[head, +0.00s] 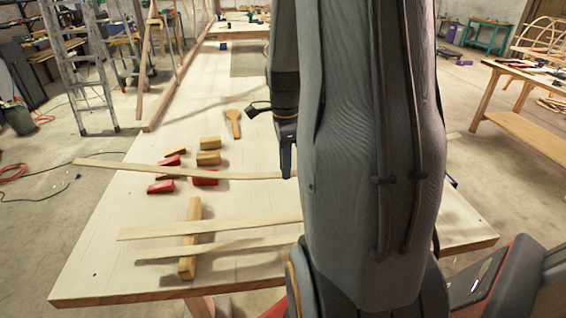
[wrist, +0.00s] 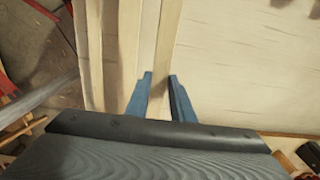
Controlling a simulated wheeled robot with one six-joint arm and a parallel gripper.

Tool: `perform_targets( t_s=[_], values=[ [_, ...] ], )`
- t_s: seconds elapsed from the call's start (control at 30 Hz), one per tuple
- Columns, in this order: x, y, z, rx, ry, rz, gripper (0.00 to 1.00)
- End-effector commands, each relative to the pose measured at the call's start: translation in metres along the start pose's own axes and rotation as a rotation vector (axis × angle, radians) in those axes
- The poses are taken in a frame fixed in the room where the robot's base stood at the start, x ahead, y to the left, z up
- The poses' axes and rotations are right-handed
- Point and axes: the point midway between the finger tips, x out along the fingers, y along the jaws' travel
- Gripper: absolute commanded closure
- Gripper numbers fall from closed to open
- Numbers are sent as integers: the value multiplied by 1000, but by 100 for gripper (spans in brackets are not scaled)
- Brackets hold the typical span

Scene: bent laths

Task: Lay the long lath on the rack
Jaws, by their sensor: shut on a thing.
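A long pale lath (head: 130,167) slants across the table in the head view, its left end past the table's left edge and its right part hidden behind my arm. My gripper (head: 287,172) is at this lath, partly hidden by my arm. In the wrist view my gripper (wrist: 158,88) is shut on the lath (wrist: 166,40), which runs between its blue fingers. A wooden bearer (head: 188,264), seemingly part of the rack, stands nearer on the table. Two other laths, an upper one (head: 150,232) and a lower one (head: 160,253), lie across it. Their right ends are hidden by my arm.
Red blocks (head: 161,187) and yellow blocks (head: 208,158) lie near the held lath. A wooden mallet-like tool (head: 233,122) lies farther back. The table (head: 95,265) is bare at its front left. A stepladder (head: 75,70) stands at the left.

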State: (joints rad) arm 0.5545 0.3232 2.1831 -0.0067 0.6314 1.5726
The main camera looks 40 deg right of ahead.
Motion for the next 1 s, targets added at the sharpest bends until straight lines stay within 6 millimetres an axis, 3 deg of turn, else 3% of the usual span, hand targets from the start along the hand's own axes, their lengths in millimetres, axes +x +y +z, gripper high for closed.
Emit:
perform_targets(
  t_s=[1.0],
  values=[
    [106,0,1,-1,0,1,100]
  ],
)
